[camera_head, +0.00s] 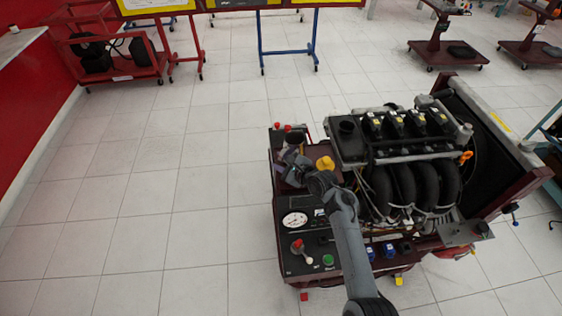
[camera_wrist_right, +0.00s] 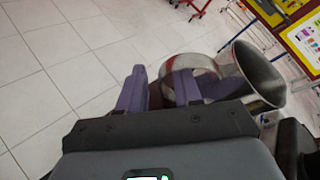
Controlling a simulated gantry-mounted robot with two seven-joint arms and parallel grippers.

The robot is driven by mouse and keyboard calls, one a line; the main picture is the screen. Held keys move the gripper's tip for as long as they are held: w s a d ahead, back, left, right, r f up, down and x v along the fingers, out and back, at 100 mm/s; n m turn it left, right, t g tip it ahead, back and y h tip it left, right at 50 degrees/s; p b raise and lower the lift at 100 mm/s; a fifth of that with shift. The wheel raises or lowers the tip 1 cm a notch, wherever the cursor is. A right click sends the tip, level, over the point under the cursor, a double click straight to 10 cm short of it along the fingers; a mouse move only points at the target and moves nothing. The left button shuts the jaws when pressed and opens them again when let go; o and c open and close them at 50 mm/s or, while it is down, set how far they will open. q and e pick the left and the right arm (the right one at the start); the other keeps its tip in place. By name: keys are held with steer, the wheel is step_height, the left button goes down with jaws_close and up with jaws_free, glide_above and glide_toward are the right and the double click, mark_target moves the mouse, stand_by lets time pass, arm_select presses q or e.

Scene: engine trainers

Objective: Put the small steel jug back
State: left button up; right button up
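The small steel jug (camera_wrist_right: 258,74) shows at the right of the right wrist view, its wide mouth facing the camera side and its looped handle (camera_wrist_right: 200,62) toward my gripper. My right gripper (camera_wrist_right: 158,82) has two purple-grey fingers standing apart. The right finger overlaps the handle loop; whether it touches the handle I cannot tell. In the head view my right gripper (camera_head: 291,167) is over the left part of the engine stand, and I cannot make the jug out clearly there. My left gripper is not in view.
The engine (camera_head: 400,155) stands on a dark red trainer stand right of my arm. A control panel with a gauge (camera_head: 295,219) lies in front. A yellow cap (camera_head: 325,163) is close beside the gripper. Tiled floor (camera_head: 130,200) is clear to the left.

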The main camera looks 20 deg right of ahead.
steer(key=shift+r, duration=0.1)
steer(key=shift+s+d+r, duration=0.2)
steer(key=shift+s+r, duration=0.1)
steer(key=shift+s, duration=0.1)
steer(key=p+v, duration=0.3)
steer(key=v, duration=0.7)
steer(key=s+d+f+n+g+h, duration=0.2)
steer(key=s+f+n, duration=0.1)
steer(key=s+n, duration=0.35)
steer(key=s+d+f+n+g+h, duration=0.2)
steer(key=s+n, duration=0.3)
steer(key=s, duration=0.2)
steer(key=s+a+n+g, duration=0.2)
steer(key=s+a+n, duration=0.1)
steer(key=s+n, duration=0.4)
steer(key=s+a+n+g+h, duration=0.1)
steer(key=s+n, duration=0.6)
steer(key=s, duration=0.7)
steer(key=shift+s+a+r+n+g, duration=0.2)
steer(key=shift+a+r+n+g, duration=0.2)
steer(key=shift+a+g, duration=0.6)
steer(key=shift+d+r+p, duration=0.1)
steer(key=shift+d+p, duration=0.05)
steer(key=shift+p, duration=0.15)
